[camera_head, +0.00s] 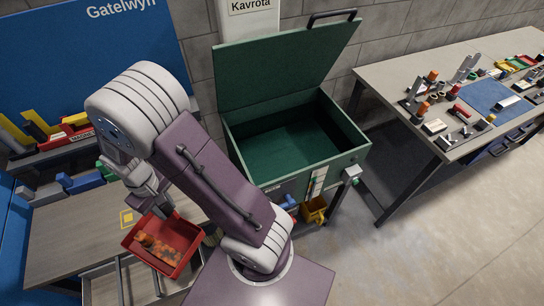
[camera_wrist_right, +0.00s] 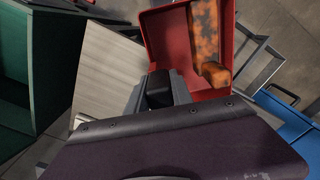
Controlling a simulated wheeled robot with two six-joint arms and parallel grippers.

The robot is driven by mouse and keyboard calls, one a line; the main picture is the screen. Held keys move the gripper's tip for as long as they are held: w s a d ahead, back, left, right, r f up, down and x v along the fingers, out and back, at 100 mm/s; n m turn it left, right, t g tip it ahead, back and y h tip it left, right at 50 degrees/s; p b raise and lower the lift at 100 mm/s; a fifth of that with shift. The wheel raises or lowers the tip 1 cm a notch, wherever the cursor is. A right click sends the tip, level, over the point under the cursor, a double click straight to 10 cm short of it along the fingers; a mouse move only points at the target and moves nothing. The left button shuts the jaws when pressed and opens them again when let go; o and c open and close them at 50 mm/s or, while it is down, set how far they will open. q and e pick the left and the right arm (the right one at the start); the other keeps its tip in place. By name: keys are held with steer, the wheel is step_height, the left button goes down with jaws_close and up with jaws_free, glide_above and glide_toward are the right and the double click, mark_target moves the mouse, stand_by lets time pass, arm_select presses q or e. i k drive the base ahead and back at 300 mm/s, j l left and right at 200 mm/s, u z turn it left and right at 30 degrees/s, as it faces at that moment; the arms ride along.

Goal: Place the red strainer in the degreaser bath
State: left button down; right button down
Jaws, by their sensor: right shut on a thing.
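The red strainer (camera_head: 188,262) is a small open tray with rusty orange parts in it. My right gripper (camera_head: 162,212) is shut on its far wall and holds it tilted over the left workbench. The strainer also fills the upper middle of the right wrist view (camera_wrist_right: 163,42), beyond the dark gripper (camera_wrist_right: 160,92). The green degreaser bath (camera_head: 352,155) stands right of the strainer with its lid (camera_head: 285,65) raised; the inside that shows is empty. Part of a green box, likely the bath, shows at the left of the wrist view. My left gripper is not in view.
The left workbench (camera_head: 62,232) has open drawers (camera_head: 130,284) below and colored bins (camera_head: 75,183) at its back. My right arm spans the space between bench and bath. A second workbench (camera_head: 400,75) with small tools stands at the right. Open floor (camera_head: 450,230) lies in front.

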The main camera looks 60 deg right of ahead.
mark_target(290, 155)
steer(key=k+l+z, duration=0.1)
steer(key=k, duration=0.3)
steer(key=k+l, duration=0.25)
steer(key=k+l+z, duration=0.1)
steer(key=l, duration=0.25)
steer(key=k+l+z, duration=0.1)
steer(key=k+l, duration=0.4)
steer(key=l, duration=0.25)
steer(key=z, duration=0.05)
